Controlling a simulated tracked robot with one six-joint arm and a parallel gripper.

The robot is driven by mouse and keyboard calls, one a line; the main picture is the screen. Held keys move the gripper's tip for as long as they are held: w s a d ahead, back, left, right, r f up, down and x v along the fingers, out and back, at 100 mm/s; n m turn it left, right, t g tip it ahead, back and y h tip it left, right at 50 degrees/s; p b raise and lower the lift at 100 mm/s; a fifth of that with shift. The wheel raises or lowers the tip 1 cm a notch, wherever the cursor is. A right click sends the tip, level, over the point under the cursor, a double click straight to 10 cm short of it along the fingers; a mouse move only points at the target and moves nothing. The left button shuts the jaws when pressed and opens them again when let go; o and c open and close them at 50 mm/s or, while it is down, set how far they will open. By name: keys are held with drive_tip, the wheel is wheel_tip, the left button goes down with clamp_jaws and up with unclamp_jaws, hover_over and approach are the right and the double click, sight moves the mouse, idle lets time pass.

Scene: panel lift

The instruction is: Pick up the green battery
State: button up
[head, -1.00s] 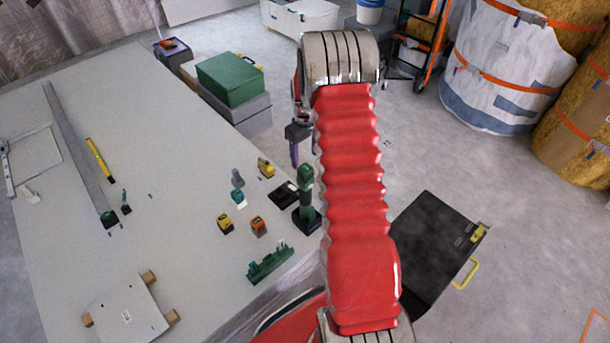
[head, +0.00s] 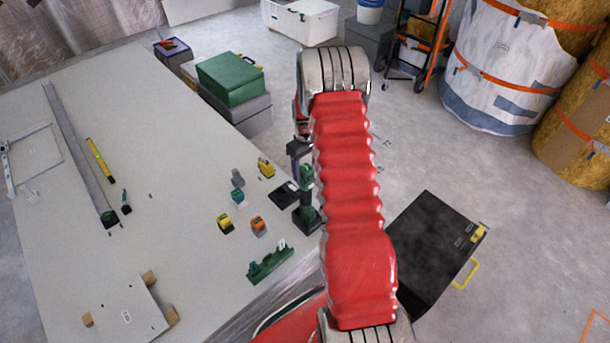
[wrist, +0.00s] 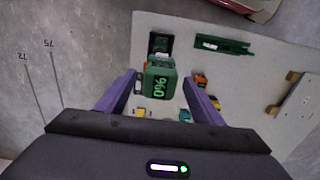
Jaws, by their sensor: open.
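A green block with white markings, which looks like the green battery (wrist: 159,82), shows upright in the middle of the wrist view. In the head view a tall green-and-black item (head: 307,214) stands at the panel's right edge, and it appears to be the same thing. Its upper part is partly hidden by my gripper and arm. My gripper (wrist: 160,77) is open, with one purple finger to each side of the green block and visible gaps between. I cannot tell how far down the fingertips reach.
A flat black pad (head: 284,193) lies just left of the green item. Orange (head: 258,224), yellow (head: 225,223) and teal (head: 237,196) small items stand nearby. A green rack (head: 270,263) lies in front. A black case (head: 431,250) is on the right.

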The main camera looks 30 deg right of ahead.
drive_tip(key=shift+f, duration=0.25)
drive_tip(key=shift+c, duration=0.5)
drive_tip(key=c, duration=1.2)
drive_tip(key=shift+o, duration=0.2)
drive_tip(key=shift+r, duration=0.15)
wheel_tip(320, 180, up, 10)
drive_tip(key=shift+f, duration=0.1)
idle(0.3)
